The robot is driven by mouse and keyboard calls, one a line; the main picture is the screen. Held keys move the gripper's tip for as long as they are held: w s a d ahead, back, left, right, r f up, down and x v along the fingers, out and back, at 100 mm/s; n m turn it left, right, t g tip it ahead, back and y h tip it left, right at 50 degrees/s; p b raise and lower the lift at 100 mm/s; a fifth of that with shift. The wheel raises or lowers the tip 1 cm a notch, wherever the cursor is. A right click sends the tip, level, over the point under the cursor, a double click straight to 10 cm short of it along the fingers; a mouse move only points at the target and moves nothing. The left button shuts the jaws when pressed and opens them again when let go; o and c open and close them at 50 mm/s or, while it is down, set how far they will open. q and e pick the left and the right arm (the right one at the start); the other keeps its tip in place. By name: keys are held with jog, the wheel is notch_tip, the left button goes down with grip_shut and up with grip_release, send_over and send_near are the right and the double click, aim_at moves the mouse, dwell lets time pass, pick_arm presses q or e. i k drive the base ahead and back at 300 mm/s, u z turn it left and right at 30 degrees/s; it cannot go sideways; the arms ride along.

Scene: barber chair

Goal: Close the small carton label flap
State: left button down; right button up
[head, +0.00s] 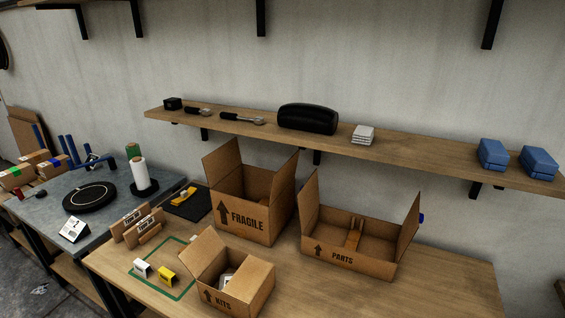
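The small carton (212,298), printed KITS with an up arrow, stands open near the front edge of the wooden table. One flap (204,250) stands raised at its back left. Another panel (252,273) slants at its right; I cannot tell whether it is a flap or a wall. Something pale (226,280) lies inside, partly hidden. I cannot make out a separate flap on the label side. Neither of my grippers is in view.
An open FRAGILE carton (240,218) stands behind the small one. An open, lower PARTS carton (345,256) stands to the right. White (142,267) and yellow (166,275) items lie inside a green outline at left. The table (440,290) is clear at front right. A shelf (420,152) runs above.

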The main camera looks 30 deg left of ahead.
aim_at(200, 252)
jog(key=u, duration=3.05)
jog(key=i, duration=0.65)
jog(key=z, duration=2.3)
